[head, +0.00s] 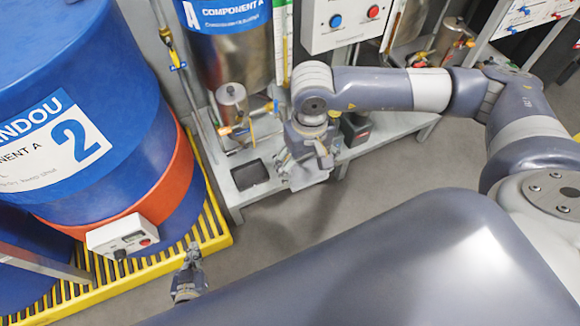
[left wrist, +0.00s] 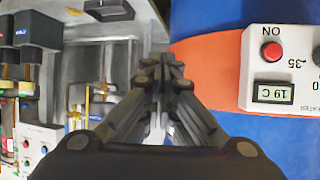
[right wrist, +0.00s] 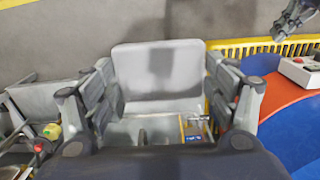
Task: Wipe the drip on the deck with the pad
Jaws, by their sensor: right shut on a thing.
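My right gripper (head: 312,160) is shut on a flat pale grey pad (head: 308,178), held over the front edge of the deck (head: 237,200). In the right wrist view the pad (right wrist: 160,70) spans the space between the two fingers. I cannot tell whether the pad touches the deck. I cannot make out the drip in any view. My left gripper (head: 191,256) is shut and empty beside the yellow grating; its fingertips come together in the left wrist view (left wrist: 162,68).
A blue drum (head: 85,60) with an orange band and a heater box (head: 122,237) stands on the yellow grating (head: 215,235) at left. A black square tray (head: 250,174) and a small metal pot (head: 232,100) are on the deck. Grey floor (head: 390,175) is clear at right.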

